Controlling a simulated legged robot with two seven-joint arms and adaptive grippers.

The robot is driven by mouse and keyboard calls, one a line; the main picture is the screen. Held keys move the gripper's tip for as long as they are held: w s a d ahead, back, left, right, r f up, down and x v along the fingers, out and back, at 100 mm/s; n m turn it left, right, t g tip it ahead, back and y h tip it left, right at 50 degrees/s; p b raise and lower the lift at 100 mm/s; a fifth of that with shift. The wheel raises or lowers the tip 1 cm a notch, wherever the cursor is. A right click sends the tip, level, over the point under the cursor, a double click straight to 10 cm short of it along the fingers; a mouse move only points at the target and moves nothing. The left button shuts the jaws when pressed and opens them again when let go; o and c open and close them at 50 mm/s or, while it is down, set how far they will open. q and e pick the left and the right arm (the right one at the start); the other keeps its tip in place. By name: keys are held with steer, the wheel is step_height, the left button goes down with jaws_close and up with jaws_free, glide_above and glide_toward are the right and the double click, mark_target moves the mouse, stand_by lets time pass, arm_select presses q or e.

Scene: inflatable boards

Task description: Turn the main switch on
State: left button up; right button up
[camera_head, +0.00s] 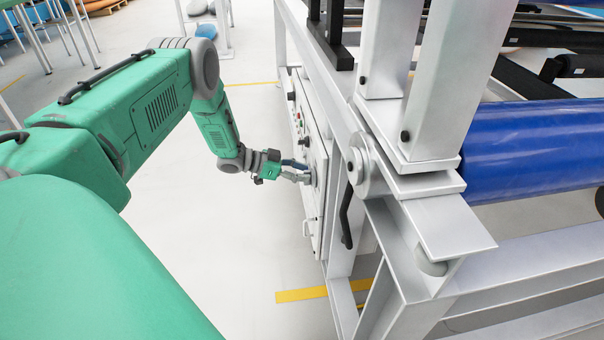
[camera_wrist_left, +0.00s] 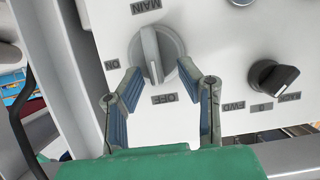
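The main switch is a grey rotary knob (camera_wrist_left: 155,55) on a light control panel, in the left wrist view, which shows the panel upside down. Its raised grip bar runs nearly upright in that view, its lower end near the OFF label (camera_wrist_left: 165,98). The ON label (camera_wrist_left: 112,65) is to the left and the MAIN label (camera_wrist_left: 146,5) above. My left gripper (camera_wrist_left: 162,70) is open, one finger on each side of the bar's lower part, with visible gaps. In the head view my left gripper (camera_head: 303,173) is at the panel (camera_head: 317,150). My right gripper is out of view.
A black FWD/0 selector knob (camera_wrist_left: 274,86) is to the right of the main switch in the wrist view. The panel sits on a large metal frame (camera_head: 345,95) with a blue roller (camera_head: 535,150). The floor left of the panel is clear.

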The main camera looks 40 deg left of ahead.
arm_select(q)
steer(key=shift+w+d+r, duration=0.1)
steer(key=shift+d+r, duration=0.15)
steer(key=shift+d, duration=0.3)
steer(key=shift+a+f, duration=0.15)
steer(key=shift+a, duration=0.1)
jaws_close()
steer(key=shift+a, duration=0.15)
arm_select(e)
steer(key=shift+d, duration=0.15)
